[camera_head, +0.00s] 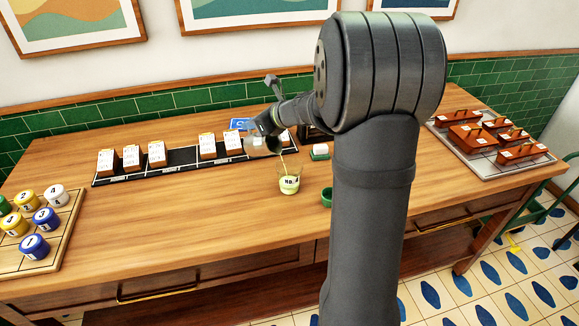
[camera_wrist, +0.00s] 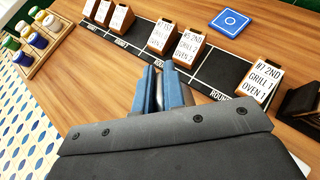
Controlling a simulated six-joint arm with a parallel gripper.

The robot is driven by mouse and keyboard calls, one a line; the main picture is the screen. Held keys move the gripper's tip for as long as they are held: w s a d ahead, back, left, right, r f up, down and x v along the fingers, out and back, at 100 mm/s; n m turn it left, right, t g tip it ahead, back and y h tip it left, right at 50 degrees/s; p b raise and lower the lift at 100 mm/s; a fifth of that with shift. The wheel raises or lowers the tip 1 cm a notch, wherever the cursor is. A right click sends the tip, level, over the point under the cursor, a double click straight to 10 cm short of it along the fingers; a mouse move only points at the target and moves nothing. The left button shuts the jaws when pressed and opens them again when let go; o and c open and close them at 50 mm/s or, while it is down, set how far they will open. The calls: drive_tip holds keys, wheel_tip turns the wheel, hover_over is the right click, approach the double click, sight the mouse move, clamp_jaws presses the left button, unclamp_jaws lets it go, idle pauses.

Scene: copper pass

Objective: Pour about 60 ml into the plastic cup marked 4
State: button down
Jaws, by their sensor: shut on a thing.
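My gripper (camera_head: 266,126) is shut on a grey pouring vessel (camera_head: 262,147), which is tilted over the table. In the wrist view, the blue fingers (camera_wrist: 167,92) close on a narrow grey part, probably its handle; the rest of the vessel is hidden there. A thin pale-yellow stream runs from the vessel's lip down into a clear plastic cup (camera_head: 289,183), to the right of and below the vessel. The cup stands upright on the table and holds pale green-yellow liquid. Its dark marking is too small to read surely. The cup does not show in the wrist view.
A black strip (camera_head: 182,164) with several order-card blocks (camera_head: 157,153) runs behind. A small green bowl (camera_head: 327,197) stands right of the cup. The left-centre table is clear.

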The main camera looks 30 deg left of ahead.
drive_tip(key=shift+a+f+h, duration=0.5)
drive_tip(key=shift+f+h, duration=0.35)
drive_tip(key=shift+h, duration=0.05)
drive_tip(key=shift+a+f+h, duration=0.5)
drive_tip(key=shift+f+h, duration=0.3)
drive_tip(key=shift+h, duration=0.1)
drive_tip(key=shift+f, duration=0.15)
idle(0.4)
